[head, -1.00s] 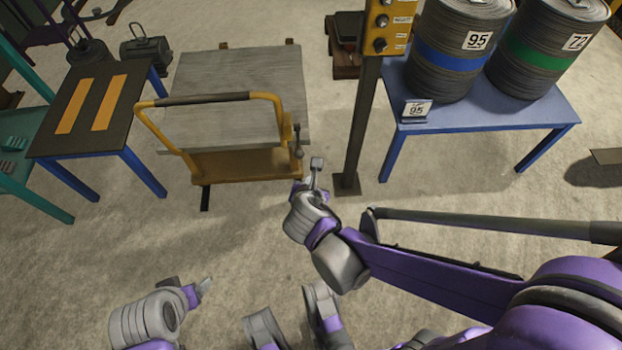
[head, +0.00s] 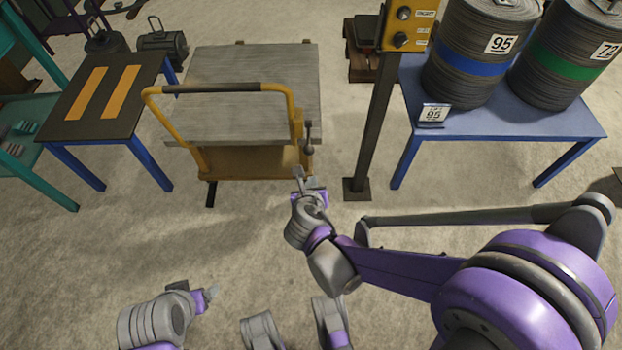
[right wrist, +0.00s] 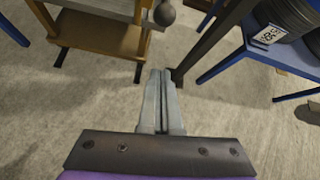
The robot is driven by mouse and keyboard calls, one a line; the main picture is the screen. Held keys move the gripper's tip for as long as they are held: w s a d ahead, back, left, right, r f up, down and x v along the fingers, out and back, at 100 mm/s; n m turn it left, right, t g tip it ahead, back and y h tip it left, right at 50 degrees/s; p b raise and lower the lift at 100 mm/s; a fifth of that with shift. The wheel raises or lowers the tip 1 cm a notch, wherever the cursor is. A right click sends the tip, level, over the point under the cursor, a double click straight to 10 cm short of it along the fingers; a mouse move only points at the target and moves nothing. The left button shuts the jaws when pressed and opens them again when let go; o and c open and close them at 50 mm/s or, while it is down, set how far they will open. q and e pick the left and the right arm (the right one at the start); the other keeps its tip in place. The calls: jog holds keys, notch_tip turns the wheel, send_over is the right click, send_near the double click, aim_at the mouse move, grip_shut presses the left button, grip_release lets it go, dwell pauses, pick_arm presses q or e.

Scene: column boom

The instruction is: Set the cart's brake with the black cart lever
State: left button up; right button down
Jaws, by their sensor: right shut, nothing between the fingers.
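The yellow cart (head: 255,162) with a grey flat load panel (head: 250,105) stands in the middle of the head view, its handle bar toward me. The black cart lever (head: 308,140) stands upright at the cart's right side. Its dark round knob (right wrist: 165,14) shows at the top of the right wrist view. My right gripper (head: 298,174) is shut and empty, just in front of and below the lever, apart from it. Its closed fingers (right wrist: 160,95) point toward the lever. My left gripper (head: 211,291) is low at the left; its jaw state is unclear.
A post with a yellow control box (head: 408,25) stands right of the cart, close to my right gripper. A blue table (head: 490,125) with cable drums is farther right. A dark table (head: 98,135) with orange stripes is left. Floor (head: 190,235) before the cart is clear.

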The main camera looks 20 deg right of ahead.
jog(key=b+x, duration=0.2)
jog(key=x, duration=0.6)
jog(key=shift+w+a+r, duration=0.1)
jog(key=shift+w+r, duration=0.05)
jog(key=shift+r, duration=0.55)
jog(key=shift+w+a+r, duration=0.1)
jog(key=shift+a+r, duration=0.05)
jog(key=shift+r, duration=0.55)
jog(key=shift+w+a+r, duration=0.1)
jog(key=shift+w+r, duration=0.05)
jog(key=shift+r, duration=0.6)
jog(key=shift+a+r, duration=0.1)
